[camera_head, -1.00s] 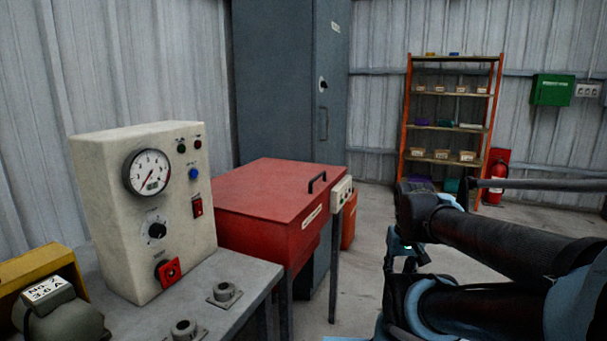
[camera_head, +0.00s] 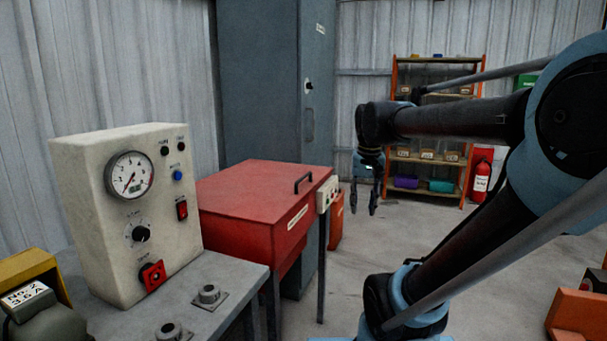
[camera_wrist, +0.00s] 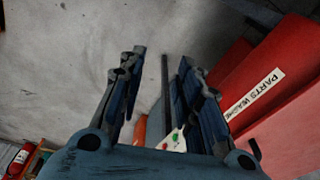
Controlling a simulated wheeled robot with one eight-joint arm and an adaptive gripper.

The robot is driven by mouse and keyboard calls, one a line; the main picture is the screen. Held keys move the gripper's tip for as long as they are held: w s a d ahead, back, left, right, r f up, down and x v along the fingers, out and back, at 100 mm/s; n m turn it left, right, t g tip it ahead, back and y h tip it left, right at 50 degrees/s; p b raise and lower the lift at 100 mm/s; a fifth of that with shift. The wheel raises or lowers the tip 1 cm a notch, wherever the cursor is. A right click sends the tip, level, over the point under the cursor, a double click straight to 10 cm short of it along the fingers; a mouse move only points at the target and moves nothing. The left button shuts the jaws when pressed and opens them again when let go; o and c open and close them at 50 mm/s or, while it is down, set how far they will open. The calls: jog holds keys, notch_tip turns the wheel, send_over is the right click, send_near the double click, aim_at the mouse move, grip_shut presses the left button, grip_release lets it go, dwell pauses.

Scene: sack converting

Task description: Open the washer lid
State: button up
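The red parts washer (camera_head: 240,225) stands left of the middle in the head view. Its flat red lid (camera_head: 255,185) is down, with a black handle (camera_head: 303,182) at the right side of its top. My gripper (camera_head: 365,208) hangs fingers down in the air to the right of the washer, apart from the handle. In the wrist view my gripper (camera_wrist: 155,95) has its two fingers spread with nothing between them. The washer's labelled front (camera_wrist: 250,100) shows on the right there.
A grey bench (camera_head: 225,280) with a gauge box (camera_head: 110,240) is at the left. A tall grey cabinet (camera_head: 265,80) stands behind the washer. A shelf rack (camera_head: 440,115) and a fire extinguisher (camera_head: 481,180) are at the back right.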

jog(key=w+a+r+m, duration=0.1)
jog(key=w+a+r, duration=0.7)
jog(key=w+r, duration=0.45)
notch_tip(320, 180, up, 7)
jog(key=m+g, duration=0.1)
jog(key=m, duration=0.1)
send_over(304, 176)
jog(key=f, duration=1.6)
jog(key=shift+w+f, duration=0.25)
grip_shut()
